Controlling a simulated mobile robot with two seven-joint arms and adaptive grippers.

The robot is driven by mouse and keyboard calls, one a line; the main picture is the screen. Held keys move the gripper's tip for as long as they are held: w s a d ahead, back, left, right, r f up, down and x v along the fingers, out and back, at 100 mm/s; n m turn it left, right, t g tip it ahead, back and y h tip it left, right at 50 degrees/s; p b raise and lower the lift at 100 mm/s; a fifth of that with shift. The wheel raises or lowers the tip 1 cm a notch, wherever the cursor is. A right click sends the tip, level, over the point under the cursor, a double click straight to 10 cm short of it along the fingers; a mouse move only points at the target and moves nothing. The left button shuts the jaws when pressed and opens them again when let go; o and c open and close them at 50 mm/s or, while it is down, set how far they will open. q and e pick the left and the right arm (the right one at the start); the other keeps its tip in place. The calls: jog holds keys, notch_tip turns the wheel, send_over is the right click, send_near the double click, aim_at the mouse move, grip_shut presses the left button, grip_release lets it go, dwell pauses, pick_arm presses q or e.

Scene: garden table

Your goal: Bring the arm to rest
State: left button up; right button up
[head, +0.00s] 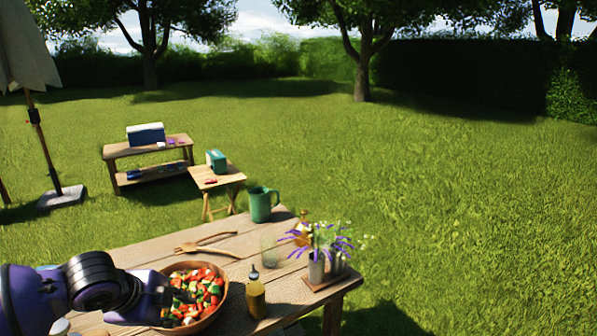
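My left arm comes in from the lower left over the wooden table (225,241). Its gripper (172,300) is at the left side of a wooden bowl (218,314) filled with chopped red, green and white salad. The gripper covers part of the bowl's left rim. Its fingers are dark and small here, so I cannot tell whether they are open or shut, or whether they touch the bowl. My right gripper is not in view.
A dressing bottle (256,298) stands just right of the bowl. A side table (217,179) and a bench with a cooler (146,134) stand on the lawn.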

pick_arm(q)
jog(key=s+d+f+n+t+h, duration=0.35)
jog(key=d+f+n, duration=0.45)
jog(key=d+f, duration=0.3)
jog(key=s+a+f+n+y, duration=0.1)
jog(key=s+f+n, duration=0.2)
jog(key=s, duration=0.6)
jog(key=s+a+f+n+y+p, duration=0.1)
jog(key=s+f+n+y, duration=0.1)
jog(key=s+f, duration=0.6)
jog(key=s+a+f+n+y, duration=0.1)
jog(key=s+f+n, duration=0.3)
jog(key=s, duration=0.6)
jog(key=shift+s+a+f+g+y, duration=0.25)
jog(key=shift+s+f+g+y, duration=0.15)
jog(key=shift+f, duration=0.55)
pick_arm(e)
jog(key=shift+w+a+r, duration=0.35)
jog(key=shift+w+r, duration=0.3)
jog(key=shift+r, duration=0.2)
